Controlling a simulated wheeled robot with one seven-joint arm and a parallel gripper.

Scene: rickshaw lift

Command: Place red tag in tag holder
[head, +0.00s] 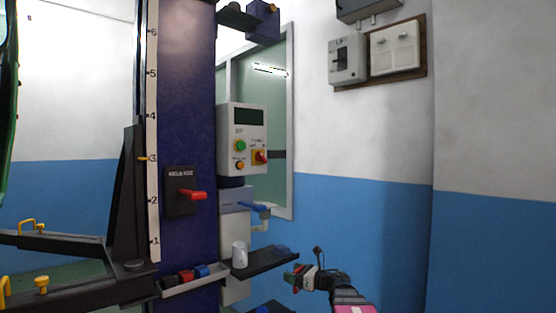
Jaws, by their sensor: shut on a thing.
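My gripper (296,278) is at the lower right, in front of the blue wall and right of the black shelf. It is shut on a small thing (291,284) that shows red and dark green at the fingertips. It is too small to tell whether this is the red tag. A grey tray (194,283) at the foot of the dark blue column holds small black, red (186,276) and blue pieces. I cannot tell for sure which part is the tag holder.
The black shelf (272,260) carries a white cup-like object (239,254) and a small blue item (281,249). Above are a control box (242,138) and a blue-handled valve (252,206). A red release lever (193,194) sticks out of the column (187,100). Lift arms (65,245) stand left.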

